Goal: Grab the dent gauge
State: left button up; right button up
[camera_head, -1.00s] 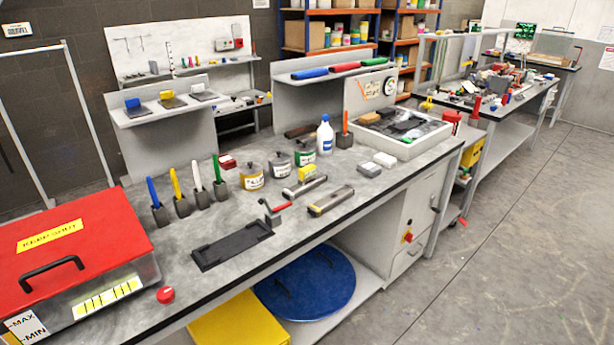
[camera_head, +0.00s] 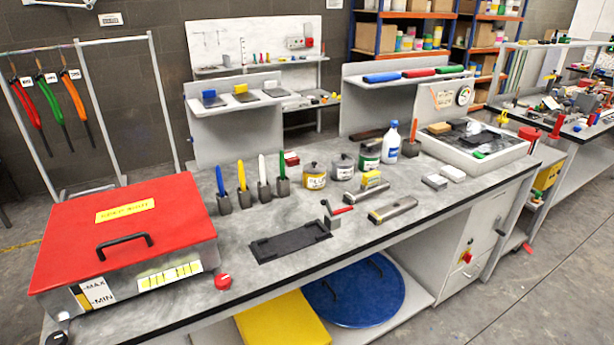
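A round white dial with a dark rim (camera_head: 464,96) sits at the right end of the upright grey panel behind the grey tray (camera_head: 520,152), at the back right of the workbench. It looks like a gauge, but I cannot tell for sure that it is the dent gauge. Several dark and light pieces lie in the tray, too small to make out. Neither of my grippers is in view.
A blue round lid (camera_head: 352,300) lies on the lower shelf.

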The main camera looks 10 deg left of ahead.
aim_at(371, 178)
jog(key=i+l+u, duration=0.4)
jog(key=u, duration=0.25)
jog(key=i+l+u, duration=0.1)
jog(key=l+u, duration=0.2)
jog(key=l, duration=0.15)
jog(key=i+l+u, duration=0.1)
jog(key=l+u, duration=0.55)
jog(key=i+l, duration=0.05)
